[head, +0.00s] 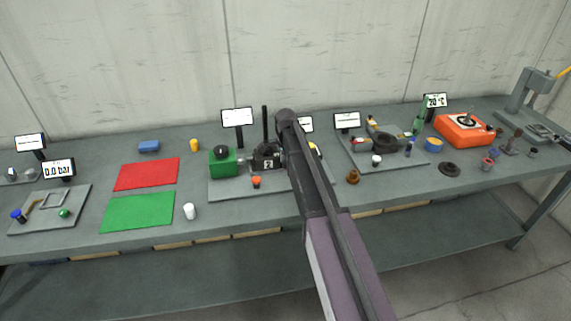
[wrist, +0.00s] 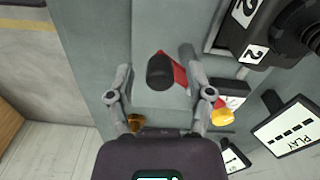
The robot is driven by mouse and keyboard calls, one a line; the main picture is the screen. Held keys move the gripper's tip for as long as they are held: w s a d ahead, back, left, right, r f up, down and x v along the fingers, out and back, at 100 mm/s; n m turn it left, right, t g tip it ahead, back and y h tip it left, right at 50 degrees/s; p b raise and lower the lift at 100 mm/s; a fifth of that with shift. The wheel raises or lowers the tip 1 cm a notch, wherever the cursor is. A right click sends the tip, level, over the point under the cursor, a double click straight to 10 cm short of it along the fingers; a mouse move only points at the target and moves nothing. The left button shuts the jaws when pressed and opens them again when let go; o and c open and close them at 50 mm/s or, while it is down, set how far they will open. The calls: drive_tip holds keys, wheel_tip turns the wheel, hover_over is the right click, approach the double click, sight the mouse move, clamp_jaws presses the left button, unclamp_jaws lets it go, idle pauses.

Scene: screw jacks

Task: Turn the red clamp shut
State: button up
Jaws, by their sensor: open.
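In the wrist view a red part with a dark rounded cylinder-shaped end (wrist: 160,73), which looks like the red clamp (wrist: 179,68), shows between the fingers of my gripper (wrist: 156,60). The fingers are open, one on each side, and I see no contact on the left. The right finger passes close over the red part; touching or apart I cannot tell. In the head view my arm crosses the middle of the bench and hides this spot and my gripper. A black jack marked 2 (head: 268,158) stands just left of the arm; it also shows at the upper right of the wrist view (wrist: 255,40).
A yellow knob (wrist: 222,115) lies close to the right finger and a brass knob (wrist: 136,121) near the left. A PLAY sign (wrist: 290,127) stands at the right. In the head view a green box (head: 222,165) and an orange knob (head: 256,182) are left of my arm.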

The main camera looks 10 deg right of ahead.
drive_tip(key=shift+c, duration=0.2)
clamp_jaws()
drive_tip(key=shift+d, duration=0.1)
drive_tip(key=d+n, duration=0.6)
drive_tip(key=n, duration=0.9)
drive_tip(key=shift+w+d+n, duration=0.35)
drive_tip(key=shift+n, duration=0.05)
idle(0.4)
